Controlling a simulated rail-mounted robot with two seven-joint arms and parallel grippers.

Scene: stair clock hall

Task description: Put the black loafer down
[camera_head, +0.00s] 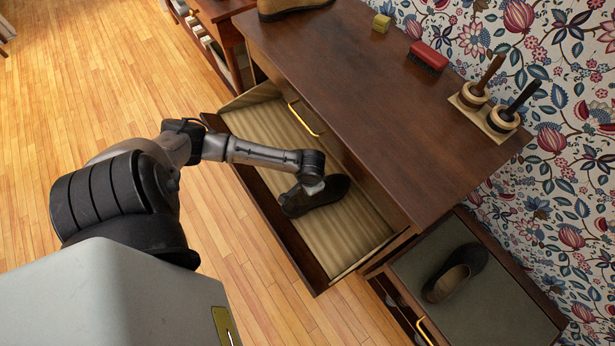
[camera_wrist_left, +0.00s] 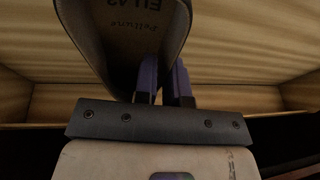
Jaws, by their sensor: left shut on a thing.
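My left gripper (camera_head: 311,187) is over the open drawer (camera_head: 260,125), with its fingers on one side of a black loafer (camera_head: 325,196). The loafer is inside the drawer's outline; whether it touches the drawer floor I cannot tell. In the left wrist view, the loafer (camera_wrist_left: 118,35) shows printed size lettering, and the two fingers (camera_wrist_left: 165,80) are close together at its edge. A second dark loafer (camera_head: 455,272) lies on the grey-green top of a lower unit at the right. My right gripper is not in view.
The dark wooden dresser top (camera_head: 365,85) overhangs the drawer's back. It carries a red brush (camera_head: 428,56), a small yellow block (camera_head: 381,23), two handled round brushes on a pad (camera_head: 488,113) and a brown shoe (camera_head: 290,8). The drawer floor around the loafer is bare.

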